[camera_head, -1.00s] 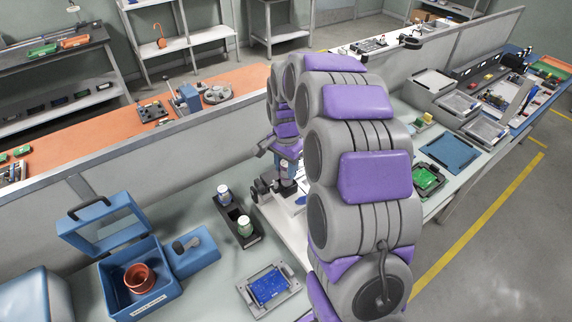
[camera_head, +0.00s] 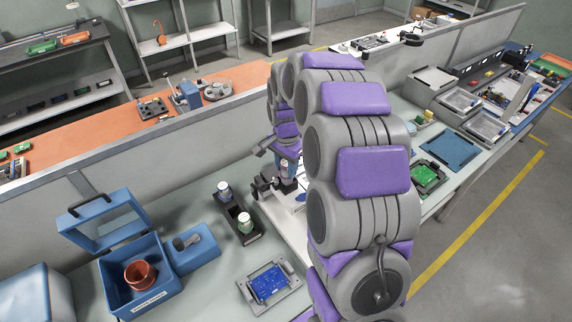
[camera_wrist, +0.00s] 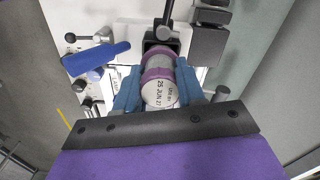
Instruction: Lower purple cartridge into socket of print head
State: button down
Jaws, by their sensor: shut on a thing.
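My gripper (camera_wrist: 160,92) is shut on the purple cartridge (camera_wrist: 158,74), a round canister with a purple band and a white, printed end face, in the wrist view. Its blue fingers press on both sides of it. The print head (camera_wrist: 160,30) is a dark bracket just beyond the cartridge on a white machine. The socket is hidden behind the cartridge, so I cannot tell whether they touch. In the head view my arm covers much of the machine, and the gripper (camera_head: 287,158) is small beside it.
A blue-handled lever (camera_wrist: 95,58) lies left of the cartridge in the wrist view. In the head view a dark rack (camera_head: 238,218) holds other canisters. A blue bin (camera_head: 112,292) and a fixture with a blue circuit board (camera_head: 270,284) are on the bench.

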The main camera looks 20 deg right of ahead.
jog(key=shift+f, duration=0.6)
jog(key=c, duration=0.6)
grip_release()
jog(key=c, duration=0.4)
jog(key=shift+o, duration=0.2)
jog(key=shift+r+p, duration=1.4)
jog(key=shift+r, duration=2.1)
